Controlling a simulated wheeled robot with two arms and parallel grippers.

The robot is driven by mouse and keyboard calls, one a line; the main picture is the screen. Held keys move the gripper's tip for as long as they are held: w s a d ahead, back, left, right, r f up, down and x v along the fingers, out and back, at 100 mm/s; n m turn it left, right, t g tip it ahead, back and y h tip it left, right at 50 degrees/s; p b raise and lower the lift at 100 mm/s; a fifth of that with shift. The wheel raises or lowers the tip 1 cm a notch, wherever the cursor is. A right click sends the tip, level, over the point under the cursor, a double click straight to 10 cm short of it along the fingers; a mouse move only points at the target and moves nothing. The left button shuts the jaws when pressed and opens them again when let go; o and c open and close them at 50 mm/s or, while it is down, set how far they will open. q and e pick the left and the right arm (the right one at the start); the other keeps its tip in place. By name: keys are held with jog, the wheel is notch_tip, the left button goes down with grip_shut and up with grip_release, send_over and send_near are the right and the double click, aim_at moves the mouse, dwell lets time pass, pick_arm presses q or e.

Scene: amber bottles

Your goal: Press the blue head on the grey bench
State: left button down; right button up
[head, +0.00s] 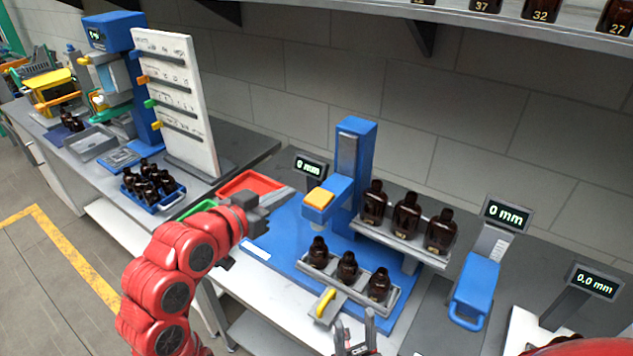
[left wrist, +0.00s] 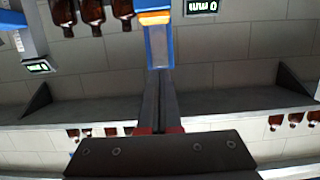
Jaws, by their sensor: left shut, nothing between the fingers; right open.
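The blue head (head: 338,187) carries an orange pad (head: 319,198) and sticks out from a blue column (head: 356,150) above a blue base plate on the grey bench. My left gripper (head: 284,196) is shut and empty, to the left of the head and apart from it in the head view. In the left wrist view its closed fingers (left wrist: 158,72) point toward the blue column, with the orange pad (left wrist: 155,17) beyond the tips. My right gripper (head: 356,324) is open at the bottom edge, in front of the bottle trays.
Amber bottles stand on an upper shelf (head: 428,257) right of the column and in a lower tray (head: 336,278) with a yellow lever (head: 325,302). A red tray (head: 252,184) lies behind my left gripper. A blue handled device (head: 475,285) stands at right.

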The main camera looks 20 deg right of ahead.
pick_arm(q)
jog(key=shift+s, duration=0.1)
jog(key=p, duration=0.1)
send_over(312, 201)
notch_tip(312, 201, down, 2)
jog(key=shift+f, duration=0.25)
notch_tip(312, 201, down, 3)
jog(key=shift+r, duration=0.2)
jog(key=shift+a+f, duration=0.1)
jog(key=shift+f, duration=0.6)
